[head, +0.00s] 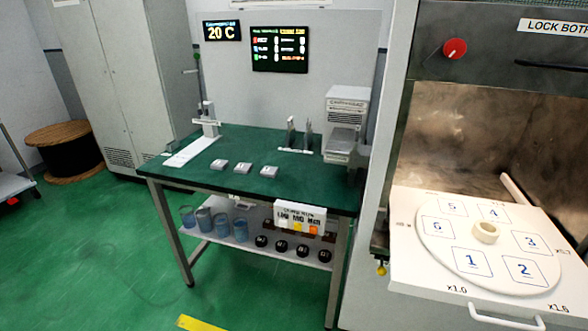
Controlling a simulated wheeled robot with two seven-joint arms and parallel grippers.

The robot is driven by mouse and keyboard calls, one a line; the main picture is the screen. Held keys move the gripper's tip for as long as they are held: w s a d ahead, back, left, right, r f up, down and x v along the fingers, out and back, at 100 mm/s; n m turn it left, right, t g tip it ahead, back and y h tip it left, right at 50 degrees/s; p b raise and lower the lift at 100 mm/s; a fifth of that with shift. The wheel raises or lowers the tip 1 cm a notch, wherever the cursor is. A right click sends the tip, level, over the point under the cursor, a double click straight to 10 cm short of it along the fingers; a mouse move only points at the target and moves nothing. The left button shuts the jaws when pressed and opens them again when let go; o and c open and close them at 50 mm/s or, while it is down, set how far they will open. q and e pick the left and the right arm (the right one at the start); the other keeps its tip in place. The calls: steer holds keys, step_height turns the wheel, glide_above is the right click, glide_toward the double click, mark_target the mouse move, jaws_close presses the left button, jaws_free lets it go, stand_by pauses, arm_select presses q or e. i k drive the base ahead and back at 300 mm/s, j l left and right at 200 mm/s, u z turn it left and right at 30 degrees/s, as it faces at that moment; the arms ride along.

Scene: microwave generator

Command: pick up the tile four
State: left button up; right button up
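Neither of my grippers is in view.
The green table (250,195) carries a white stand (205,125) at left and a grey device (345,120) at right. Blue cups (204,219) and black round items fill its lower shelf. Green floor is open at front left.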

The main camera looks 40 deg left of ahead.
mark_target(244, 168)
steer(key=u, duration=1.55)
